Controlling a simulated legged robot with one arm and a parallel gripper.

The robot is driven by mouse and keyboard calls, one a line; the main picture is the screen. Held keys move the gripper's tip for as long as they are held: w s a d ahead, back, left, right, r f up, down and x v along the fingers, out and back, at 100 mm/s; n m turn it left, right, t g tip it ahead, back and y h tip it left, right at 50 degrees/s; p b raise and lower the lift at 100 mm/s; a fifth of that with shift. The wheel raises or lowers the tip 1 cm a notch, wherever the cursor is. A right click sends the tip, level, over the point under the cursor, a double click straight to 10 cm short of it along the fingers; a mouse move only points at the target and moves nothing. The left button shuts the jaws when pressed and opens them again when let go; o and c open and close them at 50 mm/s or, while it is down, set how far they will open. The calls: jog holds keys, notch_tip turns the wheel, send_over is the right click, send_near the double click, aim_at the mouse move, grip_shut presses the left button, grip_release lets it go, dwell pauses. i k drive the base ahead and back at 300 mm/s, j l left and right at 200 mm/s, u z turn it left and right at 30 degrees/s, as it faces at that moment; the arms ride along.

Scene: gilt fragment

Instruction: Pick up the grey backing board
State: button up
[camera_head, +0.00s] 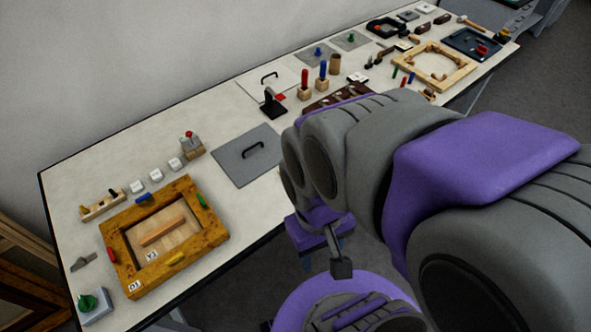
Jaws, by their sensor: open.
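The grey backing board (232,167) is a flat square panel lying on the long pale table, right of the wooden frame. A black bar handle (253,150) stands on its top. My arm covers the area just right of the board. My gripper (324,262) hangs below the arm, past the table's front edge, to the lower right of the board. It is partly hidden by my arm; its jaws are open, empty and apart from the board.
A gilt wooden frame (205,237) with coloured clips lies left of the board. White blocks (156,174) and a block with a red knob (191,146) sit behind the frame. A black stand (272,104) and a pale panel with a handle (262,84) lie beyond the board.

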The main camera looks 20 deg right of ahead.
aim_at(244, 159)
jog(key=i+z, duration=0.35)
jog(key=i+j+z, duration=0.15)
jog(key=z, duration=0.2)
